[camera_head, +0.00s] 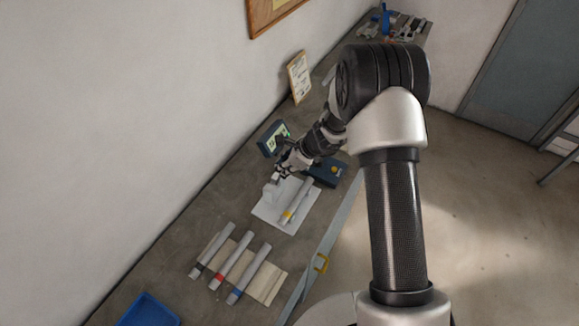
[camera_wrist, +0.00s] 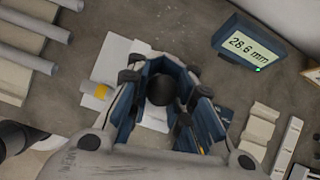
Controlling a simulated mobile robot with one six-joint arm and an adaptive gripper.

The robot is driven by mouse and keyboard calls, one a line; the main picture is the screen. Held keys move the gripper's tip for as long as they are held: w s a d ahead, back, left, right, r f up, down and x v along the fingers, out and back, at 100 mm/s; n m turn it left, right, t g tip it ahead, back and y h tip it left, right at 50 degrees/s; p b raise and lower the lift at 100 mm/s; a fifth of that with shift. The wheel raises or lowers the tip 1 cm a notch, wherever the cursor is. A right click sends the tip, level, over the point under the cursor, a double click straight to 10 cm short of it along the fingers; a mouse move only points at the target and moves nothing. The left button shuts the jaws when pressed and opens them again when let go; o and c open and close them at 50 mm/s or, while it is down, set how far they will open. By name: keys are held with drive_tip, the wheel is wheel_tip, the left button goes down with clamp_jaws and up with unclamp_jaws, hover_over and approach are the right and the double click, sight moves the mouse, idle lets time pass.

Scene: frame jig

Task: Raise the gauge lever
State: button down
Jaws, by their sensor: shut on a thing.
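My gripper (camera_head: 283,173) is over the gauge at the middle of the bench. In the wrist view my gripper (camera_wrist: 163,78) has its fingers on both sides of a dark round knob (camera_wrist: 161,92), which looks like the end of the gauge lever. It is shut on this knob. The rest of the lever is hidden by the fingers. The gauge display (camera_wrist: 250,43) reads 28.6 mm with a green light; it also shows in the head view (camera_head: 273,138). A grey tube with a yellow band (camera_head: 299,201) lies on white paper beside the gripper.
Several banded tubes, one with a red band (camera_head: 231,262), lie on a cream rack (camera_head: 273,288) nearer on the bench. A dark blue box (camera_head: 327,173) stands right of the gripper. A blue tray (camera_head: 148,311) is at the bottom edge. The wall runs along the left.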

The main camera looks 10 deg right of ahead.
drive_tip(key=shift+a, duration=0.1)
idle(0.4)
drive_tip(key=c, duration=1.8)
unclamp_jaws()
drive_tip(key=shift+w+a, duration=0.1)
drive_tip(key=shift+w, duration=0.05)
drive_tip(key=o, duration=0.4)
drive_tip(key=v, duration=1.2)
drive_tip(key=shift+f, duration=0.1)
